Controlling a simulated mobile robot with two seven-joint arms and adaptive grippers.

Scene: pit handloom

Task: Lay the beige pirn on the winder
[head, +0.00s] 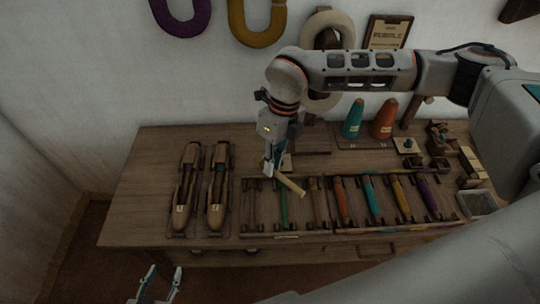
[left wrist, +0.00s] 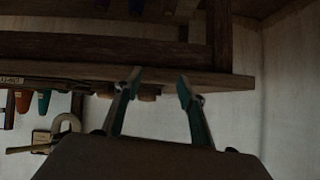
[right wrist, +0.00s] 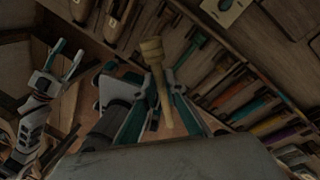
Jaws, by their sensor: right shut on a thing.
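The beige pirn (head: 290,184) is held in my right gripper (head: 271,168), tilted, above the rack of pirns on the table. In the right wrist view the pirn (right wrist: 153,52) lies between the fingers, its thicker end pointing away. My left gripper (head: 162,284) is open and empty, low in front of the table; its spread fingers also show in the left wrist view (left wrist: 160,85). I cannot tell for sure which piece is the winder; small dark wooden fixtures (head: 437,132) stand at the table's right end.
A rack (head: 335,232) holds several coloured pirns. Two wooden shuttles (head: 217,190) lie to its left. A grey bin (head: 478,202) is at right. The table's left end is clear.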

